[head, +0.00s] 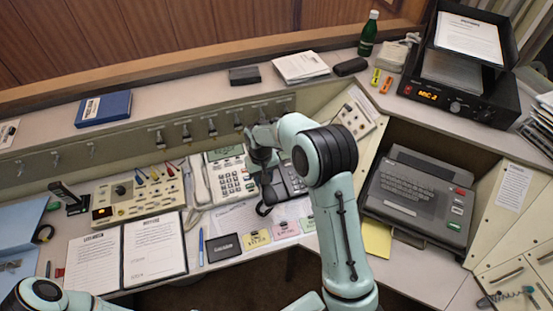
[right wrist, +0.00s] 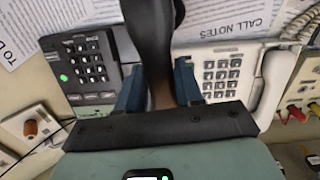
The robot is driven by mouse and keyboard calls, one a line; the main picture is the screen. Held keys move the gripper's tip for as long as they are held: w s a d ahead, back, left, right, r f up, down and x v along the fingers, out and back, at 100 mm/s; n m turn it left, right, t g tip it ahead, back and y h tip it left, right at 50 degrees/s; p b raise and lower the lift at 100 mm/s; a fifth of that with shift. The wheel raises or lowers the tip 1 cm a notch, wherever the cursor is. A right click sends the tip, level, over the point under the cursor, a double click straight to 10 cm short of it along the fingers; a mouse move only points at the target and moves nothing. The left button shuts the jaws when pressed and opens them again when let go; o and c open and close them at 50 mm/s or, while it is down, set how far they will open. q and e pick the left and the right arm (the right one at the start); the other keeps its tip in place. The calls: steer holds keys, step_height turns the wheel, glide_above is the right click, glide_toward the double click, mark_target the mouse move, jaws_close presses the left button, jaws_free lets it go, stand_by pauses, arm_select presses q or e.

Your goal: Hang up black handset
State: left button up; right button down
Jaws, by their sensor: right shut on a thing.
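My right gripper (right wrist: 157,85) is shut on the black handset (right wrist: 153,35), with one blue finger on each side of it. In the head view my right gripper (head: 262,160) is over the gap between the white phone and the black phone, and part of the handset (head: 265,207) shows below it. The black phone (head: 292,183) lies just right of the gripper, partly hidden by my arm. Its keypad and a green light show in the right wrist view (right wrist: 85,62). I cannot tell whether the handset touches its base. My left gripper is out of the head view.
The white phone (head: 232,183) with its own white handset (head: 200,180) stands close on the left. Paper notes (head: 236,217) lie in front of the phones. A keyboard terminal (head: 415,195) stands to the right, and a beige switch panel (head: 138,202) to the left.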

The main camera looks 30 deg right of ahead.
steer(key=w+d+m, duration=0.1)
steer(key=w+d, duration=0.3)
steer(key=d, duration=0.2)
steer(key=shift+w+d+f+b, duration=0.1)
steer(key=shift+f+b, duration=0.3)
steer(key=shift+f, duration=1)
steer(key=shift+w+d+f+b, duration=0.1)
steer(key=shift+f+b, duration=0.25)
steer(key=shift+f, duration=1.05)
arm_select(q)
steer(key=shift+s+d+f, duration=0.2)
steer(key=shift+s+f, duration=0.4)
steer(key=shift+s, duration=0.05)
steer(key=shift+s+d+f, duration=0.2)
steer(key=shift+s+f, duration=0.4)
arm_select(e)
steer(key=shift+f, duration=0.1)
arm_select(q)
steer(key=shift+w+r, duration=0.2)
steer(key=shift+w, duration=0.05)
arm_select(e)
steer(key=shift+w+f, duration=0.1)
steer(key=shift+f, duration=0.6)
steer(key=shift+c, duration=0.8)
jaws_free()
